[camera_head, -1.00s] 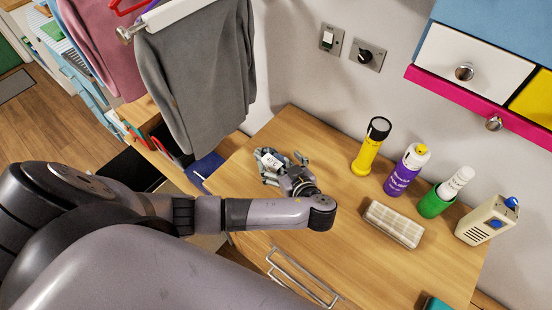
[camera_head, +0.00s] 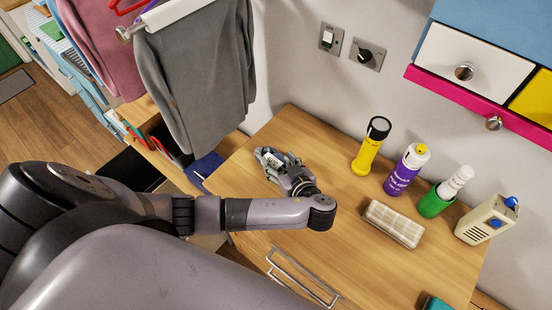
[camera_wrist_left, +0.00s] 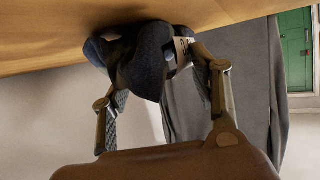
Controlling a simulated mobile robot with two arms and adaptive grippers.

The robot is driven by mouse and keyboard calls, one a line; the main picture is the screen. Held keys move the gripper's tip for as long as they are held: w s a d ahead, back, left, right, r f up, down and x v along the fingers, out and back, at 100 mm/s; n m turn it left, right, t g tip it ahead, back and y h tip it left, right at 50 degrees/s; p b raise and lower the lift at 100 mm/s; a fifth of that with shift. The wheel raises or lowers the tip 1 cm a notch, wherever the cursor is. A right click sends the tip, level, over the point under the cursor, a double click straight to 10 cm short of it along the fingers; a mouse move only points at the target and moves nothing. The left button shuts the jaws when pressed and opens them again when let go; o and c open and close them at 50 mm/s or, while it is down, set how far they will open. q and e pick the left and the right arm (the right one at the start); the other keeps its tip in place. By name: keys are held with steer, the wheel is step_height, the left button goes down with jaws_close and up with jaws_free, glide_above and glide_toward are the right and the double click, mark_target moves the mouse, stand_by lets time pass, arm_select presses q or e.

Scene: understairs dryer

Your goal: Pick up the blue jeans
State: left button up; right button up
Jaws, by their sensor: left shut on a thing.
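The blue jeans (camera_wrist_left: 148,70) show in the left wrist view as a dark blue, bunched piece of cloth between the fingers, right by the wooden surface. My left gripper (camera_head: 270,160) is low over the left part of the wooden top (camera_head: 350,262) in the head view. Its fingers are shut on the dark blue cloth, which hides the fingertips in the wrist view. A small white label (camera_wrist_left: 183,50) shows beside the cloth. In the head view the fingers hide most of what they hold. My right gripper is not in view.
A yellow torch (camera_head: 371,146), a purple bottle (camera_head: 402,178), a green container (camera_head: 436,203), a beige box (camera_head: 481,222) and a checked cloth (camera_head: 393,224) stand or lie right of the gripper. Grey clothing (camera_head: 200,75) hangs at left. A dark blue item (camera_head: 205,168) lies by the left edge.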

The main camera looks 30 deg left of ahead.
mark_target(280, 163)
arm_select(q)
steer(key=shift+r, duration=0.2)
steer(key=shift+c, duration=1.4)
steer(key=shift+r, duration=0.25)
step_height(280, 163, up, 19)
steer(key=shift+r+b, duration=0.1)
steer(key=shift+b, duration=0.7)
